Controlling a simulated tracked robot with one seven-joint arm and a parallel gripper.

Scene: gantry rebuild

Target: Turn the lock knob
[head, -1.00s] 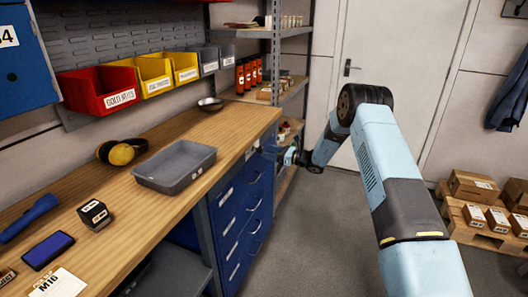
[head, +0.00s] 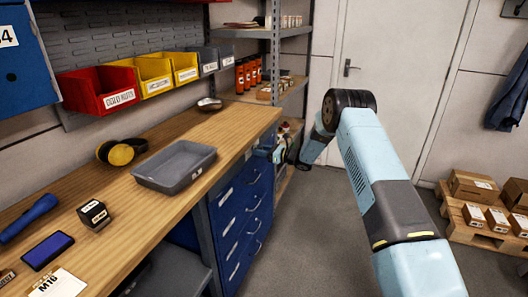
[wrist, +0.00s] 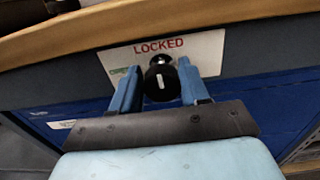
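The lock knob (wrist: 161,82) is black and round with a white mark on its face, which stands close to upright. It sits in front of a white plate (wrist: 208,48) that reads LOCKED, under the bench top's edge. My gripper (wrist: 160,85) has its two blue fingers on either side of the knob, close to it; I see no clear grip on it. In the head view my gripper (head: 279,153) is at the far right end of the bench, partly hidden by my arm, and the knob cannot be made out there.
The wooden bench (head: 140,212) carries a grey tray (head: 174,166), earmuffs (head: 121,153) and a small bowl (head: 209,104). Blue drawers (head: 241,215) with handles lie below. A shelf rack (head: 276,60) stands behind. Boxes on a pallet (head: 480,230) are at the right; the floor between is clear.

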